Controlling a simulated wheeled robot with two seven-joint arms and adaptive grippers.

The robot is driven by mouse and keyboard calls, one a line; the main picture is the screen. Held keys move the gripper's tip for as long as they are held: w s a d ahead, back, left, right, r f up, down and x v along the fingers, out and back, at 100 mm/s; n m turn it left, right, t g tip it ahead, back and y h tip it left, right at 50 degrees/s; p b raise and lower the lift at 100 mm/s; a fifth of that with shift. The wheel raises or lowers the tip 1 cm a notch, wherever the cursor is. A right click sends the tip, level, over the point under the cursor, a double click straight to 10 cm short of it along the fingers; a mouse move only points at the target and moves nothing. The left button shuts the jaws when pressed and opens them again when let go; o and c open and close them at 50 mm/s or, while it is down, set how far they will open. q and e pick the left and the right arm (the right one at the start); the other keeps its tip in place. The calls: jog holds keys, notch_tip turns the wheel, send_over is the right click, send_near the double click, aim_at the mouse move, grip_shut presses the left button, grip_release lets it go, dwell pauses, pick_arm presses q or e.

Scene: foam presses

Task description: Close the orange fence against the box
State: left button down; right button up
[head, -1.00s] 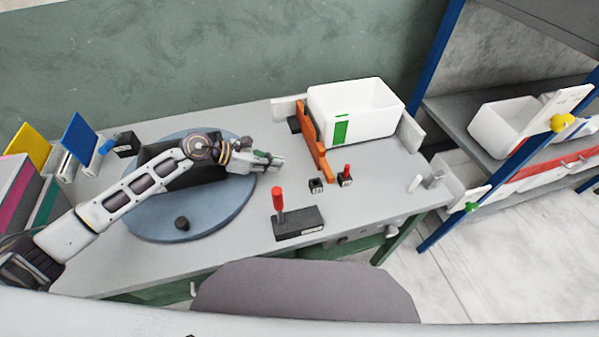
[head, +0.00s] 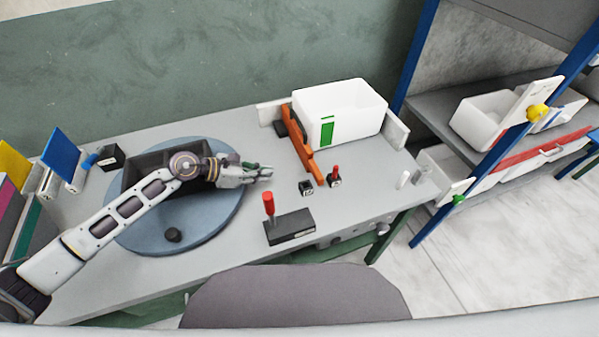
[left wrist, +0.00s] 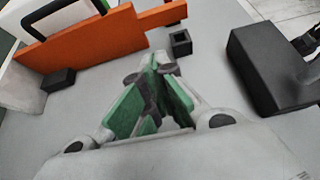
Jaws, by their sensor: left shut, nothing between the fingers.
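The orange fence (head: 302,142) stands upright on the table, along the left side of the white box (head: 345,112) with the green patch. In the head view I cannot tell whether fence and box touch. My left gripper (head: 266,173) is shut and empty, left of the fence's near end and apart from it. In the left wrist view my gripper's green-padded fingers (left wrist: 160,75) point toward the orange fence (left wrist: 95,45), with bare table between. A black handle-like loop (left wrist: 45,15) shows at the fence's top there. My right gripper is not in view.
A black block with a red handle (head: 289,225) stands in front of my gripper. A blue-grey turntable (head: 205,225) lies under my left arm. White end pieces (head: 396,132) flank the box.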

pick_arm(q)
jog(key=shift+x, duration=1.15)
jog(key=shift+p+x, duration=0.4)
jog(key=shift+x, duration=1.75)
jog(key=shift+w+d+f, duration=0.2)
jog(key=shift+d+f, duration=0.1)
jog(key=shift+d, duration=0.35)
jog(key=shift+w+d+f, duration=0.1)
jog(key=shift+d+f, duration=0.1)
jog(key=shift+d, duration=0.15)
jog(key=shift+w+d+p, duration=0.25)
jog(key=shift+w+d, duration=0.05)
jog(key=shift+d, duration=0.5)
jog(key=shift+w+d+p, duration=0.25)
jog(key=shift+w+d, duration=0.05)
jog(key=shift+d, duration=0.7)
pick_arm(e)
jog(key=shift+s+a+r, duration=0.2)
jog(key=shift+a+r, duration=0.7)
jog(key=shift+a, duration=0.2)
